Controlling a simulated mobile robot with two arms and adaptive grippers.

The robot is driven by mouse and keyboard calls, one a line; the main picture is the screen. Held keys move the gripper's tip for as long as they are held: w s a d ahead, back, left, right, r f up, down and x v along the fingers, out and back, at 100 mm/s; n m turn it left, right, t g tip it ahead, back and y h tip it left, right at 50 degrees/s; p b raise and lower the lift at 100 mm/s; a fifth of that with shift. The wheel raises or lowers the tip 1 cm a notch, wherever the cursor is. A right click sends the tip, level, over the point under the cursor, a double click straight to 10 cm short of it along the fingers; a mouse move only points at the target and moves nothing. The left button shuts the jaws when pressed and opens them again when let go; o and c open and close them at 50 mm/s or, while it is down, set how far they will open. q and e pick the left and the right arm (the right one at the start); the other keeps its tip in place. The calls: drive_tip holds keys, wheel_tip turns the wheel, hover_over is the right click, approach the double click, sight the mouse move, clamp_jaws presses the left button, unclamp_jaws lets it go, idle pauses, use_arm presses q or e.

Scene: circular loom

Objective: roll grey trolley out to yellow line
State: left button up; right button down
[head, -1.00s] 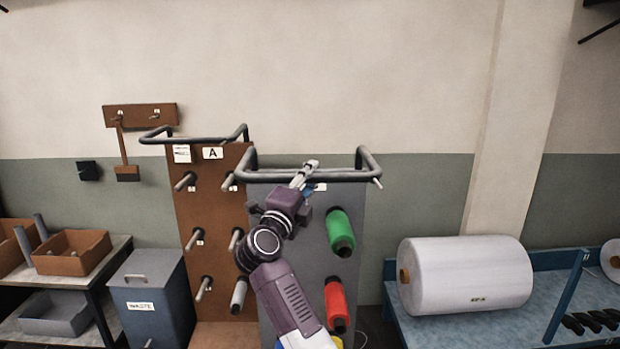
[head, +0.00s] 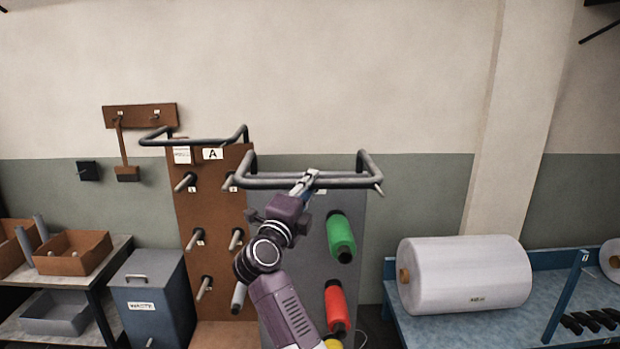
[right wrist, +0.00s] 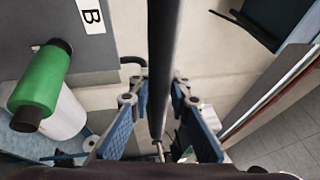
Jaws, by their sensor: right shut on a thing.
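The grey trolley (head: 356,215) stands in the middle of the head view, a tall grey panel with a tubular handle (head: 262,182) along its top. It carries a green spool (head: 340,235) and a red spool (head: 336,305). My right gripper (head: 308,180) is at the front bar of the handle, near its middle. In the right wrist view its fingers (right wrist: 158,115) lie on both sides of the dark bar (right wrist: 162,60), shut on it. The arm hides part of the panel. My left gripper is out of view, and no yellow line shows.
A brown trolley (head: 205,230) marked A stands directly left of the grey one. A blue-grey waste bin (head: 150,300) and a shelf with boxes (head: 75,250) are further left. A blue bench (head: 430,330) with a large white roll (head: 465,275) is at the right.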

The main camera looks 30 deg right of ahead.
drive_tip(key=shift+s+a+f, duration=0.1)
drive_tip(key=shift+s, duration=0.15)
drive_tip(key=c, duration=2.1)
unclamp_jaws()
drive_tip(key=o, duration=0.3)
drive_tip(key=shift+w, duration=0.2)
drive_tip(key=shift+o, duration=0.2)
drive_tip(key=v, duration=1.2)
